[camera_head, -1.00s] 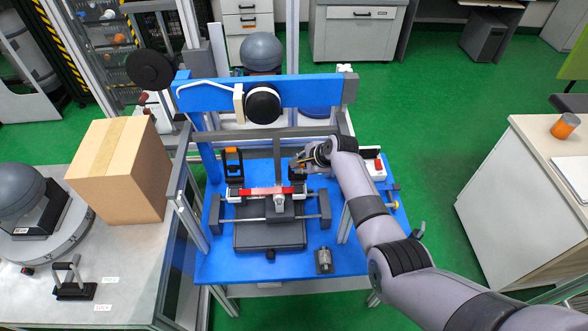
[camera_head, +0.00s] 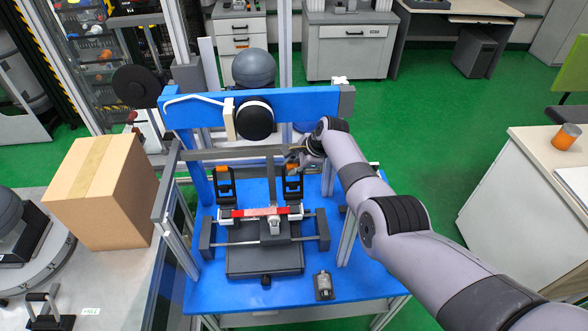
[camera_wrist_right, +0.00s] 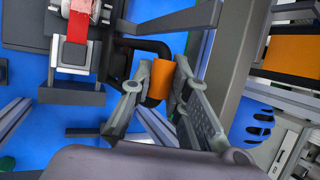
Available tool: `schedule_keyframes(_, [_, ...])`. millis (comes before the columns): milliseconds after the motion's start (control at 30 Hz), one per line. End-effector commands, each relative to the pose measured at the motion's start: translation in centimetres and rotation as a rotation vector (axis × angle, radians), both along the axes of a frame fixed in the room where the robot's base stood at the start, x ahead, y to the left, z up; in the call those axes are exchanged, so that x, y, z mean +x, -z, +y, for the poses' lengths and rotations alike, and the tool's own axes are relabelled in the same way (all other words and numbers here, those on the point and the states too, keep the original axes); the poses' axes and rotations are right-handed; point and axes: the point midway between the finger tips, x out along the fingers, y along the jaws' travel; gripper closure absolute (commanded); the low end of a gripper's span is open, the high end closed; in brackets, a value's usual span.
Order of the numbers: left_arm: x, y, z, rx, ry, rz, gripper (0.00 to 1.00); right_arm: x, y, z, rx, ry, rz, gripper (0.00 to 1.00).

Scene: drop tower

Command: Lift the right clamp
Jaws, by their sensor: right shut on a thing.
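The right clamp (camera_head: 293,184), black with an orange grip, stands upright at the right end of the red strip (camera_head: 252,212). My right gripper (camera_head: 296,160) is at the clamp's top, partly hidden by its own arm. In the right wrist view, the two fingers of the gripper (camera_wrist_right: 160,82) are shut on the orange grip of the clamp (camera_wrist_right: 163,90), with the black handle bar beside it. The left clamp (camera_head: 223,184) stands upright at the strip's other end. My left gripper is out of view.
The blue crossbeam (camera_head: 200,108) with a round black part (camera_head: 254,118) runs behind and above the clamps. A grey fixture (camera_head: 262,258) sits on the blue table (camera_head: 225,292). A small metal cylinder (camera_head: 323,285) stands front right. A cardboard box (camera_head: 110,190) is at left.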

Motion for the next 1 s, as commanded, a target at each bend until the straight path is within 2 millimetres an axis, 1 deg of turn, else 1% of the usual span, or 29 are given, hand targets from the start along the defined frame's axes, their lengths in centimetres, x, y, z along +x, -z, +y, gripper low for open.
schedule_keyframes(100, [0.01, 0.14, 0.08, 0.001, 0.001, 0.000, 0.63, 0.35, -0.23, -0.06, -0.001, 0.000, -0.010, 1.00])
schedule_keyframes(600, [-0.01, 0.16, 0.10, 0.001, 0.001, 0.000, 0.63, 0.45, -0.28, -0.11, -0.002, 0.002, -0.013, 1.00])
schedule_keyframes(633, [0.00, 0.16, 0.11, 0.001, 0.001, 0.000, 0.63, 0.45, -0.28, -0.11, -0.002, 0.002, -0.013, 0.83])
schedule_keyframes(933, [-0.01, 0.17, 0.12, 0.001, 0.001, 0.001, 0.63, 0.34, -0.14, -0.09, -0.002, 0.001, -0.009, 0.63])
schedule_keyframes(1000, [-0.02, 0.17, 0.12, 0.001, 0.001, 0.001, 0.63, 0.36, -0.15, -0.09, -0.002, 0.001, -0.009, 0.63])
